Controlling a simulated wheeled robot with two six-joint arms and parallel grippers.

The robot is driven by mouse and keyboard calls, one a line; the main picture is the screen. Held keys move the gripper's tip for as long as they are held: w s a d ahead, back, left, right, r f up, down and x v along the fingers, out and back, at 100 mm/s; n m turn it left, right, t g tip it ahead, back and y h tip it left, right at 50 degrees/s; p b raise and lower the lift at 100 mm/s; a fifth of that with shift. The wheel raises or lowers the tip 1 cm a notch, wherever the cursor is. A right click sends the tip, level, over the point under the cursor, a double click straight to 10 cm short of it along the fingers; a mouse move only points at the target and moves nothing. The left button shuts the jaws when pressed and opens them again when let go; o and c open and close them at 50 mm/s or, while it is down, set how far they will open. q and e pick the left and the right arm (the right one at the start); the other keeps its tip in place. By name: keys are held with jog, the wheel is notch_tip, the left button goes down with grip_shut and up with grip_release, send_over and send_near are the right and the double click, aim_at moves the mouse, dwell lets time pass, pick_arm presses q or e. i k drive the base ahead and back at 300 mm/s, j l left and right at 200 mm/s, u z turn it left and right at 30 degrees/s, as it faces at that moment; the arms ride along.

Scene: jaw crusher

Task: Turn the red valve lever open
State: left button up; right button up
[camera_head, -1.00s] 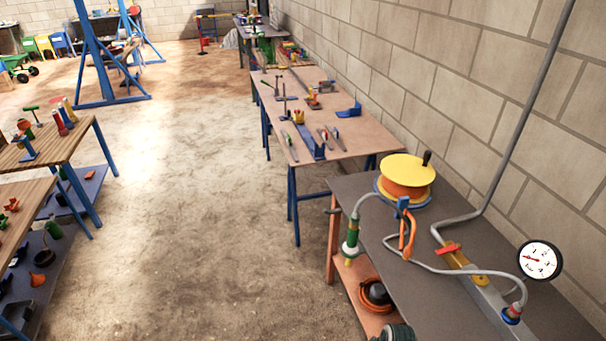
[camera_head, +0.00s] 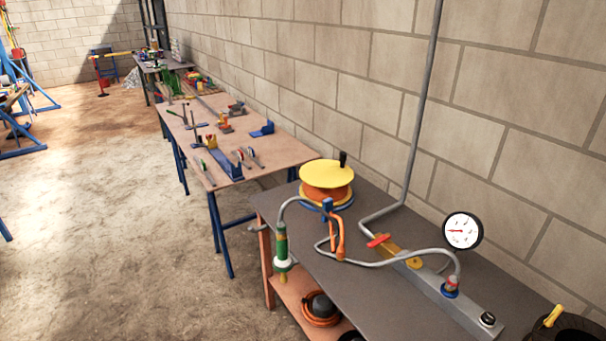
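The red valve lever (camera_head: 378,240) sits on a brass valve body (camera_head: 388,247) at the far end of a grey metal manifold bar (camera_head: 440,288) on the dark workbench. The grey wall pipe runs down to this end of the bar. The lever looks small and lies roughly flat; I cannot tell whether it is open or closed. A round white pressure gauge (camera_head: 462,231) with a red needle stands beside the bar. Neither of my grippers shows in the view.
The dark workbench (camera_head: 300,245) stands along the block wall at right. A yellow and orange hose reel (camera_head: 326,180), an orange hand tool (camera_head: 335,235) and a grey hose lie near the valve. A wooden table (camera_head: 265,158) with tools stands beyond. Open floor (camera_head: 120,250) is at left.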

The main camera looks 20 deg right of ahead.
aim_at(385, 237)
jog(key=i+l+z, duration=0.1)
jog(key=z, duration=0.35)
jog(key=i+l+z, duration=0.15)
jog(key=l+z, duration=0.15)
jog(key=z, duration=0.2)
jog(key=i+j+z, duration=0.15)
jog(key=j+z, duration=0.25)
jog(key=i+j+z, duration=0.1)
jog(key=j+z, duration=0.15)
jog(key=z, duration=0.15)
